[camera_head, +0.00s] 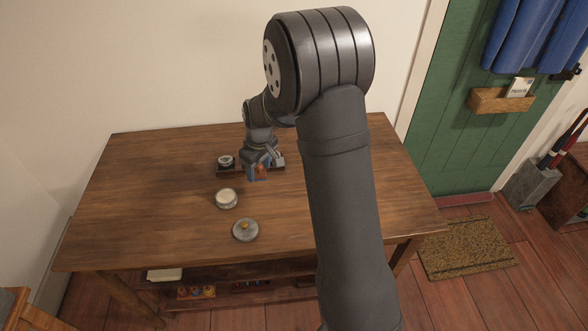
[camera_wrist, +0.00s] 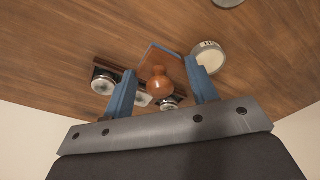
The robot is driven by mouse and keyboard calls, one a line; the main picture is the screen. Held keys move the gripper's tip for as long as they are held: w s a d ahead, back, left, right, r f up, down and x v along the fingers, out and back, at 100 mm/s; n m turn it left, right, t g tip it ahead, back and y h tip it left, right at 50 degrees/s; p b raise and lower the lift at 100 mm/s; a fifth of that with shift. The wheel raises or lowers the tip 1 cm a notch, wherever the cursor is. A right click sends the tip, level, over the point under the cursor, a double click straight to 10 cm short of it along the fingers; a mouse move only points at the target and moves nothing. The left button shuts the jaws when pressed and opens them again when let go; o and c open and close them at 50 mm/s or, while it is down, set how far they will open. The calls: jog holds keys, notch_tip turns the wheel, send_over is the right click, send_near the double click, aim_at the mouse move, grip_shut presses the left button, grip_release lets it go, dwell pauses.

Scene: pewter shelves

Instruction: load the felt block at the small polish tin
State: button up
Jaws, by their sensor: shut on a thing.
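My gripper (camera_head: 259,174) is low over the back middle of the table, shut on the felt block. In the wrist view the block, with its round orange-brown wooden knob (camera_wrist: 158,83), sits between the blue fingers (camera_wrist: 161,68). Its flat base (camera_wrist: 158,58) faces away from the camera; I cannot tell whether it touches anything. Several small round tins stand by a dark rack (camera_wrist: 103,64), one at its left end (camera_head: 226,160); my fingers partly hide the others. A larger pale-filled tin (camera_head: 226,198) stands apart, in front of the rack. I cannot tell which tin is the small polish tin.
The table's left side is clear. My arm hides part of its right side. A shelf (camera_head: 225,291) below holds small coloured items.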

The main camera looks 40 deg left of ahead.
send_over(225, 195)
jog(key=shift+d+f, duration=0.15)
jog(key=shift+f, duration=1.55)
jog(key=shift+d+f, duration=0.1)
jog(key=shift+f, duration=1.55)
jog(key=shift+f, duration=0.6)
notch_tip(225, 195, up, 7)
